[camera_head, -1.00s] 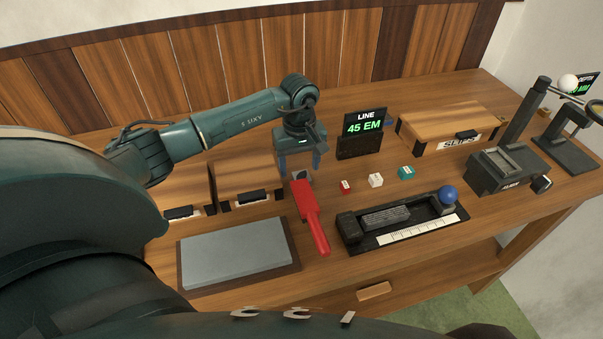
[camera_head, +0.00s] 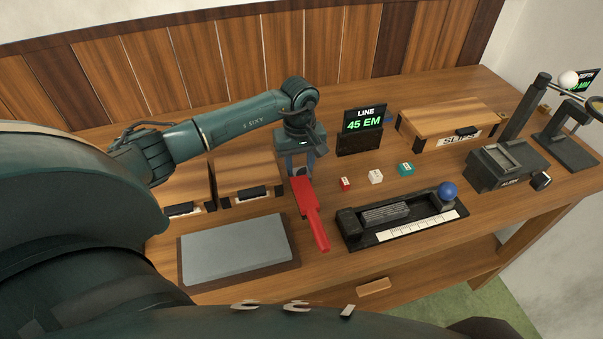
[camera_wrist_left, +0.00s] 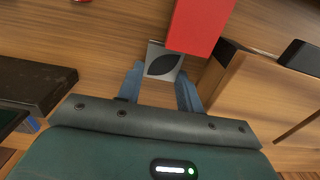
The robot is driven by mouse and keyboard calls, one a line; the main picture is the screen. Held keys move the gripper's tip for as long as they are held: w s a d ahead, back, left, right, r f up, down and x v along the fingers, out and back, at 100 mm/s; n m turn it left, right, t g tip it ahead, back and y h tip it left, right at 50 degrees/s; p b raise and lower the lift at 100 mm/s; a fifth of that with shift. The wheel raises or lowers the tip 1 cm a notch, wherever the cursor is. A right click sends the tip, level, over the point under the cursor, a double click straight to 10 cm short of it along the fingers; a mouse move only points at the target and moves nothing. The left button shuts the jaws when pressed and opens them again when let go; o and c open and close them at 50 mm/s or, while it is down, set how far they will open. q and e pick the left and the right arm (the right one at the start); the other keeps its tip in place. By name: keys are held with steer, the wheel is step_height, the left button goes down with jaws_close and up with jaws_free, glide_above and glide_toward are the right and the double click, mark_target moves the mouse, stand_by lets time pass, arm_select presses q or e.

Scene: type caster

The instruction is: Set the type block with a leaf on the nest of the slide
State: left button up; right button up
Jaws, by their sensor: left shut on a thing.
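My left gripper (camera_head: 300,172) points down behind the red bar and is shut on the leaf block. In the left wrist view, the pale grey type block with a dark leaf (camera_wrist_left: 163,62) sits between the two blue-grey fingers. The red bar (camera_head: 312,218) lies along the table, and its end meets or overlaps the block's edge. I cannot tell if they are joined. A black tray (camera_head: 350,238) with a blue knob (camera_head: 447,191) and a white scale strip lies to the right. I cannot tell for sure which part is the slide's nest. My right gripper is not in view.
A red cube (camera_head: 345,184), a white cube (camera_head: 375,177) and a teal cube (camera_head: 405,169) stand behind the tray. A grey slab (camera_head: 235,250) is at left. The LINE display (camera_head: 363,122), a wooden box (camera_head: 450,118) and a dark device (camera_head: 495,165) stand farther back and right.

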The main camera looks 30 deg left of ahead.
mark_target(300, 169)
arm_select(q)
steer(key=shift+c, duration=0.6)
steer(key=shift+r, duration=0.4)
step_height(300, 169, up, 9)
steer(key=b, duration=0.2)
steer(key=s+d+m, duration=0.3)
steer(key=d, duration=0.1)
steer(key=s+d+m, duration=0.3)
steer(key=s+d, duration=0.1)
steer(key=s+d+m, duration=0.4)
steer(key=shift+r, duration=0.35)
steer(key=shift+a, duration=0.1)
